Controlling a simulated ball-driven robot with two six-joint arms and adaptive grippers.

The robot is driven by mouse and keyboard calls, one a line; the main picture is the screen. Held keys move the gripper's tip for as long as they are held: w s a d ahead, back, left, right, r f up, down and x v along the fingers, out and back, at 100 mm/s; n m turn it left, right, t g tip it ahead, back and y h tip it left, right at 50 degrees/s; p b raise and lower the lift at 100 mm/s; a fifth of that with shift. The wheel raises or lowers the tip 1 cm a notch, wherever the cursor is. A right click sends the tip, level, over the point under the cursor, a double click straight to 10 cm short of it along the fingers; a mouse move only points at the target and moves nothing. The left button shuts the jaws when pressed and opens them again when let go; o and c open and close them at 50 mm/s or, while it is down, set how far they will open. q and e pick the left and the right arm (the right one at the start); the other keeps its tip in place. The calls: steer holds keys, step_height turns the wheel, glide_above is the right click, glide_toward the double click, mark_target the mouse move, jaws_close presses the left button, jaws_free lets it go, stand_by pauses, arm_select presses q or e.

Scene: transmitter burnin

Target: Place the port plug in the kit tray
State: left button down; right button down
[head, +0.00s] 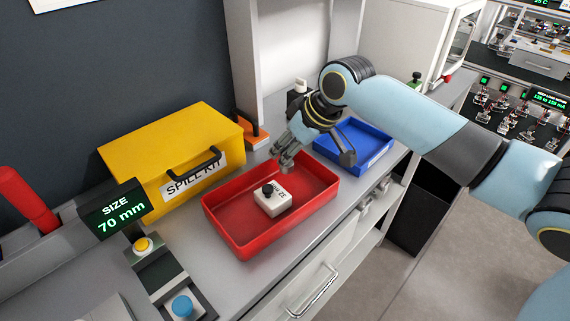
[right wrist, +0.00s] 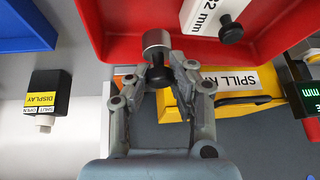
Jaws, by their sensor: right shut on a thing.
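My right gripper (head: 286,160) is over the far rim of the red tray (head: 232,243). In the right wrist view the right gripper (right wrist: 162,75) is shut on a short grey metal cylinder with a black knob, which I take for the port plug (right wrist: 156,40). Its metal end points toward the red tray (right wrist: 120,40), whose rim shows just behind it. A white block (head: 273,203) with a black knob, marked 32 mm, lies in the red tray. My left gripper is not in view.
A yellow spill kit box (head: 150,150) stands left of the red tray. A blue tray (head: 375,155) is to the right, close by my right wrist. A size display (head: 115,215) reads 70 mm, near yellow and blue buttons. Much of the red tray floor is bare.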

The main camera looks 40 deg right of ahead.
steer(key=shift+w+f, duration=0.15)
steer(key=shift+f, duration=1.95)
steer(key=c, duration=1.5)
jaws_free()
steer(key=shift+f, duration=0.1)
steer(key=shift+o, duration=0.2)
steer(key=shift+r, duration=0.25)
steer(key=v, duration=1.2)
steer(key=shift+p, duration=0.45)
steer(key=shift+f, duration=0.1)
